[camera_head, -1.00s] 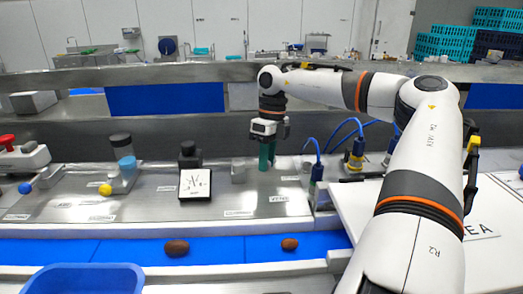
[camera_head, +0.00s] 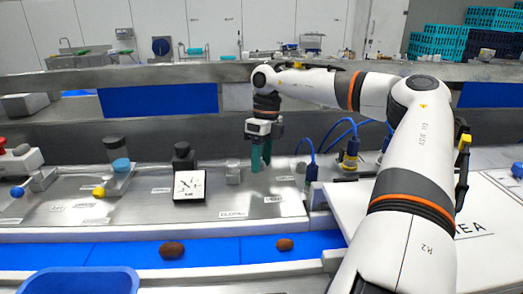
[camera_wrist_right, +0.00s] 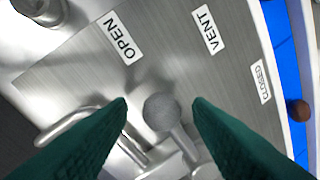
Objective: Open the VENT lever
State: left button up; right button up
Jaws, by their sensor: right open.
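The VENT lever's round grey knob (camera_wrist_right: 160,112) is in the right wrist view, on a metal shaft running down toward the bottom right. My right gripper (camera_wrist_right: 160,104) is open, with one green finger on each side of the knob and visible gaps between. The metal panel beside it has an OPEN label (camera_wrist_right: 122,38), a VENT label (camera_wrist_right: 206,30) and a CLOSED label (camera_wrist_right: 261,82). My left gripper is not in view.
Two brown dates (camera_head: 172,250) lie on the blue belt (camera_head: 217,246) in front. A blue tub (camera_head: 80,282) is at front left.

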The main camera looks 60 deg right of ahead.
notch_tip(320, 180, up, 12)
jog(key=d+b, duration=0.2)
jog(key=shift+w+d+f, duration=0.15)
jog(key=shift+f, duration=0.1)
dwell(1.0)
